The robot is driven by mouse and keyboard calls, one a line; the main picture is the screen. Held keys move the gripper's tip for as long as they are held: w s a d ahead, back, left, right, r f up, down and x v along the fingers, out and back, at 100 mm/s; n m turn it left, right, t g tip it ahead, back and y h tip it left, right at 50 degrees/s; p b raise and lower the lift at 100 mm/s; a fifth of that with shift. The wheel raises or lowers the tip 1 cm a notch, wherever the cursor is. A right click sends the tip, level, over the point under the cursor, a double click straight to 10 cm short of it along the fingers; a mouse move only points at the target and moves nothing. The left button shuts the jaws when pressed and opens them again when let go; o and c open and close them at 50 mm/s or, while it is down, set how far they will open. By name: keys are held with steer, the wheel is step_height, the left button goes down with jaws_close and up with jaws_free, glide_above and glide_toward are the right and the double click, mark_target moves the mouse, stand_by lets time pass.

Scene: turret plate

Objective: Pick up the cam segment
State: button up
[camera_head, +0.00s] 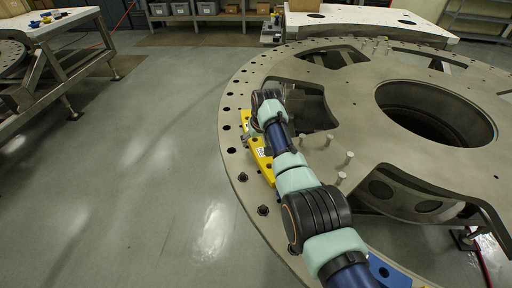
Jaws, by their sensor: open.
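A long yellow piece (263,165) lies on the rim of the large round turret plate (232,112), along its left side. I take it to be the cam segment, though its full outline does not show because my arm covers part of it. My arm reaches up from the bottom of the view over the plate. My gripper (249,132) is at the far end of the arm, small and partly hidden, over or close by the upper part of the yellow piece. It is open. Whether it touches the piece I cannot tell.
A blue piece (388,272) lies on the near rim. Several upright pins (348,158) stand on the plate near my arm. The plate has large cutouts and a deep central hole (435,115). A workbench (50,27) stands at upper left. The floor between is clear.

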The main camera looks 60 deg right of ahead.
steer(key=shift+b+x, duration=0.4)
steer(key=shift+x, duration=0.45)
steer(key=shift+r, duration=0.1)
jaws_close()
